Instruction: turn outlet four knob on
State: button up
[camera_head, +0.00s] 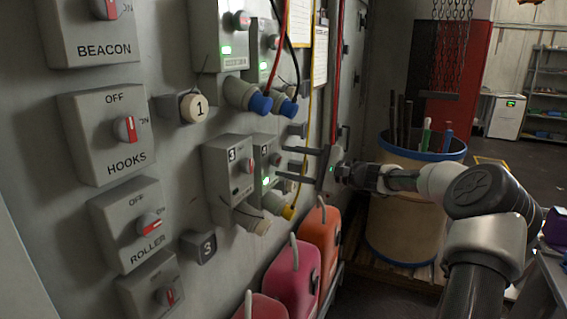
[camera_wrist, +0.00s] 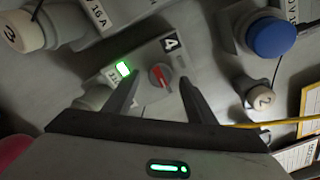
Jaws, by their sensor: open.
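The outlet four knob (camera_wrist: 160,76) is a small grey dial with a red bar, slanted in the wrist view. It sits on a grey box (camera_wrist: 144,58) with a black "4" label and a lit green lamp (camera_wrist: 122,68). In the head view the same knob (camera_head: 275,160) shows on the box behind the outlet three box (camera_head: 229,168). My gripper (camera_head: 280,163) is open and points at the outlet four box. In the wrist view its fingertips (camera_wrist: 160,79) appear either side of the knob. I cannot tell whether they touch it.
Beacon, hooks (camera_head: 125,130) and roller (camera_head: 150,225) switch boxes line the wall at left. Blue-capped sockets (camera_head: 260,102) and hanging cables are above. Pink (camera_head: 290,280) and orange (camera_head: 322,250) canisters stand below. A barrel (camera_head: 400,225) stands behind my arm.

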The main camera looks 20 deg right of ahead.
jog(key=b+v, duration=0.1)
jog(key=v, duration=1.4)
jog(key=shift+s, duration=0.2)
jog(key=shift+d, duration=0.1)
